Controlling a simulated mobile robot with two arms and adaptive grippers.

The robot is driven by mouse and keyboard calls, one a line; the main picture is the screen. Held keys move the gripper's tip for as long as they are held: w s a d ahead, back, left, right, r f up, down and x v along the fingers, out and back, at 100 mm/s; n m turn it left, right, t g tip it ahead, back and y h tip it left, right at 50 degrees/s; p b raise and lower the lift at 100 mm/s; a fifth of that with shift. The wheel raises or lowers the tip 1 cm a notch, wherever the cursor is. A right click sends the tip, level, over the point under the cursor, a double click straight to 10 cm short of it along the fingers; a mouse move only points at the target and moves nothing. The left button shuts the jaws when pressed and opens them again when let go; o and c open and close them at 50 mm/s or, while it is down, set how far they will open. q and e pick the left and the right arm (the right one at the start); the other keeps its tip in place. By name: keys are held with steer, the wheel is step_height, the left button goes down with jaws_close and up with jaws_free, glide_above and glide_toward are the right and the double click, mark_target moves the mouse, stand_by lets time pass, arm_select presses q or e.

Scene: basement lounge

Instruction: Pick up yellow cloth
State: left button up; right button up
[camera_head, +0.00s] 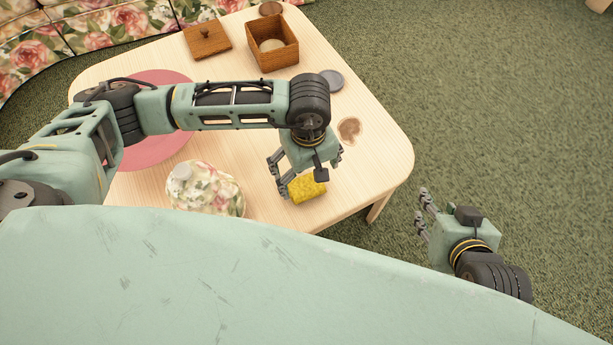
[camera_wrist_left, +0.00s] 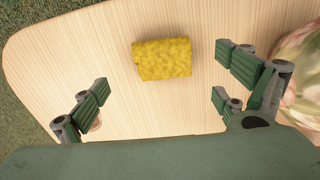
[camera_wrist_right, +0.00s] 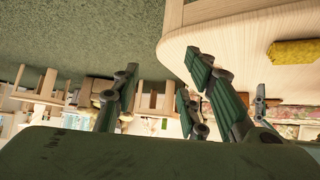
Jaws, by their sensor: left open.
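The yellow cloth (camera_head: 308,189) is a small, textured rectangular piece lying flat on the light wooden table (camera_head: 340,200) near its front edge. It also shows in the left wrist view (camera_wrist_left: 162,59) and at the right edge of the right wrist view (camera_wrist_right: 294,52). My left gripper (camera_head: 312,176) hangs over the table at the cloth. In the left wrist view its fingers (camera_wrist_left: 160,95) are wide apart and empty, with the cloth lying between and beyond them. My right gripper (camera_head: 424,214) is off the table's right side, over the carpet, with its fingers apart and empty.
A floral pot (camera_head: 205,190) stands left of the cloth. A stain (camera_head: 349,129), a grey disc (camera_head: 331,80), an open wooden box (camera_head: 272,46), its lid (camera_head: 207,40) and a pink round mat (camera_head: 160,150) are on the table. A floral sofa (camera_head: 100,30) stands behind.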

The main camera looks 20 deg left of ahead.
mark_target(306, 185)
arm_select(q)
steer(key=f, duration=0.2)
steer(key=f+b, duration=0.1)
steer(key=f, duration=0.2)
steer(key=shift+a+f, duration=0.2)
steer(key=shift+f, duration=0.3)
steer(key=c, duration=1.1)
arm_select(e)
steer(key=w+a+r+t+y, duration=0.1)
steer(key=w+a+r+t, duration=0.1)
steer(key=w+r+t, duration=0.2)
steer(key=shift+w+a+r, duration=0.15)
steer(key=shift+w+r, duration=0.6)
steer(key=shift+r, duration=0.4)
